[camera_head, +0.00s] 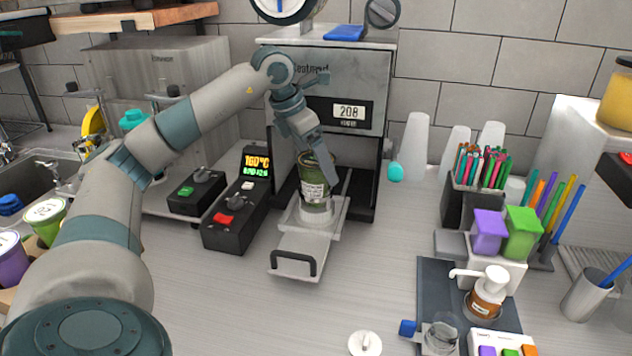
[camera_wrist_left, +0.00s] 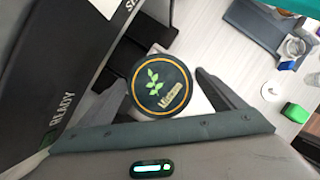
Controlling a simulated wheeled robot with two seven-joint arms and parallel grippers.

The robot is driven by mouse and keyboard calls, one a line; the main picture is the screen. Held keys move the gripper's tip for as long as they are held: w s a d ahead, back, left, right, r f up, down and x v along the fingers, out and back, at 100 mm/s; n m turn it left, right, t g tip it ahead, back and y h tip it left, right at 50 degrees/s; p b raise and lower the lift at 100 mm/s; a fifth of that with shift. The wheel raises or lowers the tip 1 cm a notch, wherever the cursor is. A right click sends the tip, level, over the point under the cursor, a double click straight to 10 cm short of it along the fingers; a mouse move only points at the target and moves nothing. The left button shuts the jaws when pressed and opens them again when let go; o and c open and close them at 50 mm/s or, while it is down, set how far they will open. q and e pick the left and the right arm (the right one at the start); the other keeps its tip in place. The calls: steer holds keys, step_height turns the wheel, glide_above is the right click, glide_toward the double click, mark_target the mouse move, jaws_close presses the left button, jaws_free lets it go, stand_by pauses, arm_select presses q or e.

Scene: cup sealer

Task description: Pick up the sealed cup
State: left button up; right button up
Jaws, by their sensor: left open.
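The sealed cup (camera_head: 315,190) is dark green with a pale label and stands upright in the holder of the pulled-out sealer tray (camera_head: 297,252). In the left wrist view its round dark lid (camera_wrist_left: 163,84) shows a gold ring and a green leaf print. My left gripper (camera_head: 318,168) is at the cup, its open fingers on either side of the cup in the left wrist view (camera_wrist_left: 170,95). I cannot tell whether a finger touches it. The sealing machine (camera_head: 340,85) stands behind the cup. My right gripper is not in view.
A black control box (camera_head: 236,218) with a red button stands left of the tray. Purple and green boxes (camera_head: 522,232), pens and a pump bottle (camera_head: 489,292) stand to the right. Lidded cups (camera_head: 44,220) are at the far left. The counter in front of the tray is mostly clear.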

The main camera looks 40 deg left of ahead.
arm_select(q)
steer(key=shift+c, duration=0.6)
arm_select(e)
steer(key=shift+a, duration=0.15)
arm_select(q)
steer(key=c, duration=1.1)
steer(key=shift+r, duration=0.1)
steer(key=c, duration=0.7)
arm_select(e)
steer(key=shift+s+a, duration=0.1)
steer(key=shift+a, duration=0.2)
arm_select(q)
steer(key=shift+r, duration=0.1)
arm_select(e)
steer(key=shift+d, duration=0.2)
